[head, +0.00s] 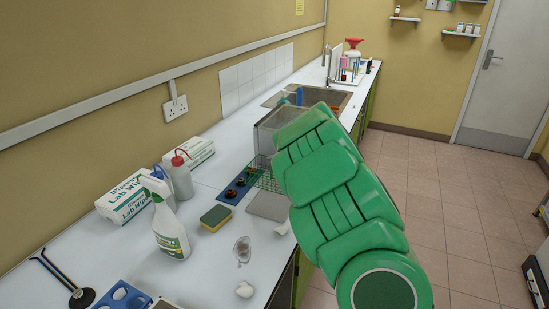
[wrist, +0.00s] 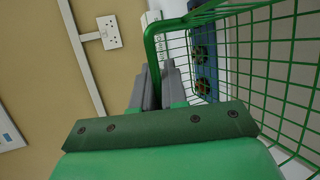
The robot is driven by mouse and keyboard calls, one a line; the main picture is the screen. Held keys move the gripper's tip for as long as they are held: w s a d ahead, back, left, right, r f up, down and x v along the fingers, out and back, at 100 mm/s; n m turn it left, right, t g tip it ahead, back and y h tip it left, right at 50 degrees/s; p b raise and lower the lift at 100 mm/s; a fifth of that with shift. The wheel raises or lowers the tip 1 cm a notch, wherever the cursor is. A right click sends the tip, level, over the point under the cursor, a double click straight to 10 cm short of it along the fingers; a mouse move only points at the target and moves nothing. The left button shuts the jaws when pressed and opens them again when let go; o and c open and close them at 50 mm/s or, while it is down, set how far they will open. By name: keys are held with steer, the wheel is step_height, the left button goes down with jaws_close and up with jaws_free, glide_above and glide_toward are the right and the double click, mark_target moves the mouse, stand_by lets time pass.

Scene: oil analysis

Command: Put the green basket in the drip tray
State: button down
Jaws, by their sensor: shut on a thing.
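The green wire basket (wrist: 255,55) fills the right side of the wrist view, close and tilted. My gripper (wrist: 158,75) has its grey fingers shut at the basket's thick green rim near its corner. In the head view, part of the green mesh (head: 268,178) shows just left of my arm, above the counter; the arm hides the rest of the basket and the gripper. A flat grey plate or tray (head: 267,205) lies on the counter beside my arm, partly covered by it. I cannot tell for sure whether this is the drip tray.
A grey box-like container (head: 268,135) stands behind the mesh, before the sink (head: 325,97). A blue holder with dark round items (head: 238,186), a sponge (head: 216,218), a spray bottle (head: 170,228) and wipe boxes (head: 122,199) crowd the counter's left. Clear floor (head: 450,210) lies right.

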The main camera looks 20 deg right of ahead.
steer(key=shift+f, duration=2.35)
steer(key=shift+f, duration=0.4)
steer(key=c, duration=1.1)
jaws_free()
steer(key=shift+s, duration=0.1)
